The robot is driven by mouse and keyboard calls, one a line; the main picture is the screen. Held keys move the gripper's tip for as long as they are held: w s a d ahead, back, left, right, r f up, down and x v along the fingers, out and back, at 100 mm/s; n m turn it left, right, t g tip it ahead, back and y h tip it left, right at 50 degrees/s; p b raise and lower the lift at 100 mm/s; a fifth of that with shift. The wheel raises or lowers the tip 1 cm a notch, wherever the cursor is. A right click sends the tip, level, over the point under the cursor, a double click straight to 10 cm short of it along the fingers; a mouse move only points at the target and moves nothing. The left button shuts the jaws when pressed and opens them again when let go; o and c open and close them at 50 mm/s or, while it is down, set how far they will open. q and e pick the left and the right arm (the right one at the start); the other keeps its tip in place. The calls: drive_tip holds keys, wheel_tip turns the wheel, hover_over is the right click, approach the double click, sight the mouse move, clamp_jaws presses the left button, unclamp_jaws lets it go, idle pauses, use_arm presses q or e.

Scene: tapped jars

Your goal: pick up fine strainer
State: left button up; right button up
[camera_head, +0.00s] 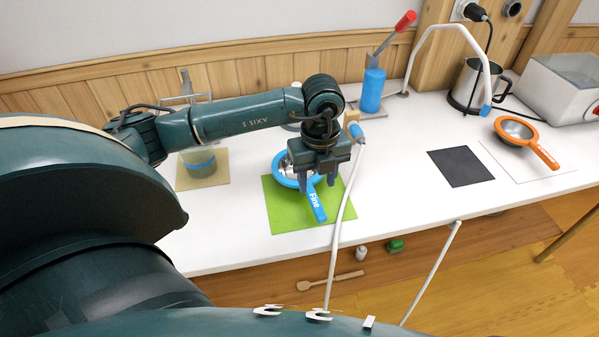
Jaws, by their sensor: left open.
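The fine strainer (315,202) has a blue rim and a blue handle marked "Fine". It lies on a green mat (283,218) on the white counter, handle pointing toward the front right. My left gripper (319,184) points down right over the strainer, its fingers apart on either side of the area where the handle meets the rim. The gripper hides part of the bowl and rim. I cannot tell whether the fingers touch the strainer. My right gripper is not in view.
An orange strainer (537,149) lies on a white sheet at the right, beside a dark mat (460,167). A jar with a blue band (199,163) stands behind my left arm. A white hose (346,200) runs just right of the gripper. A blue pump bottle (372,90) stands behind.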

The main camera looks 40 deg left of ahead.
sight(313, 196)
use_arm(q)
drive_tip(key=shift+a+f, duration=0.15)
drive_tip(key=shift+f, duration=1.6)
drive_tip(key=shift+a+f, duration=0.15)
drive_tip(key=shift+f, duration=1.55)
drive_tip(key=shift+s, duration=0.1)
drive_tip(key=shift+c, duration=0.5)
clamp_jaws()
